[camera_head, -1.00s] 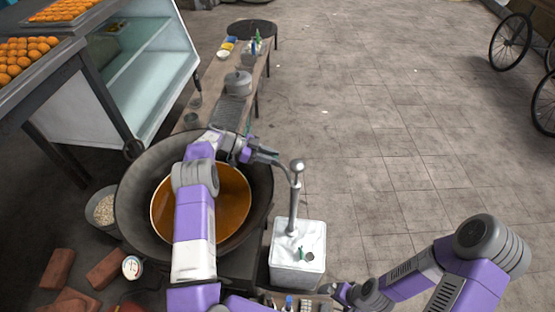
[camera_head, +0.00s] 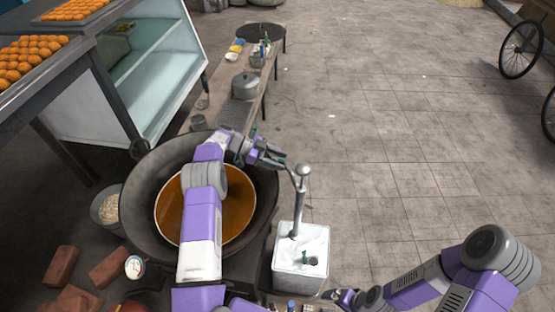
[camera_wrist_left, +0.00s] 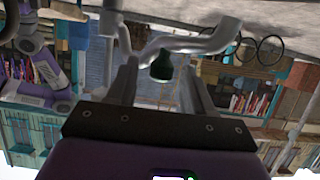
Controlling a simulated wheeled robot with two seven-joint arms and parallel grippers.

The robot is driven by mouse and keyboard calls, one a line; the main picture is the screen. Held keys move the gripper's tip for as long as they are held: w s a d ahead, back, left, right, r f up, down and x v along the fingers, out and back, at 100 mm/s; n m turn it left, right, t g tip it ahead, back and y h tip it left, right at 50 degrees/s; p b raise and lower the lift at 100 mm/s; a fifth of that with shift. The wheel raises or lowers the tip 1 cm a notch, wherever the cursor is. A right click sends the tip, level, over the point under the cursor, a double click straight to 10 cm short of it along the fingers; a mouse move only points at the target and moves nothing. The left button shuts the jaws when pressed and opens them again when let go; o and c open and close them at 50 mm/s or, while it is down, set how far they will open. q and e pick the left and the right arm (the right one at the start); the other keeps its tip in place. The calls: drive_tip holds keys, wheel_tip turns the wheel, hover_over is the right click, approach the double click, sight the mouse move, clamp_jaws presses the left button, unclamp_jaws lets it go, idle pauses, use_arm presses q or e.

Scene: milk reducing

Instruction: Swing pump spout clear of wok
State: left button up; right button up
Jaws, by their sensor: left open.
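The pump (camera_head: 297,208) is a grey metal pipe standing upright from a white square container (camera_head: 300,262), right of the wok (camera_head: 143,190). The wok holds orange-brown liquid (camera_head: 237,214). The bent spout pipe (camera_wrist_left: 190,42) crosses beyond my left fingertips in the left wrist view. My left gripper (camera_head: 276,158) is open at the pump's top, just left of its knob, above the wok's right rim; its two fingers (camera_wrist_left: 160,75) are apart. I cannot tell whether they touch the spout. My right gripper (camera_head: 343,296) is low, right of the container; its jaws are too small to read.
A low bench (camera_head: 225,112) with a lidded pot (camera_head: 245,86) runs behind the wok. A glass case (camera_head: 150,80) stands at the left. Bricks (camera_head: 108,267) and a dial gauge (camera_head: 134,267) lie at front left. The paved floor (camera_head: 400,130) at the right is open.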

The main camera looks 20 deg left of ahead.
use_arm(q)
drive_tip(key=p+v, duration=0.1)
drive_tip(key=v, duration=0.6)
drive_tip(key=shift+a+r, duration=0.15)
drive_tip(key=shift+a, duration=0.1)
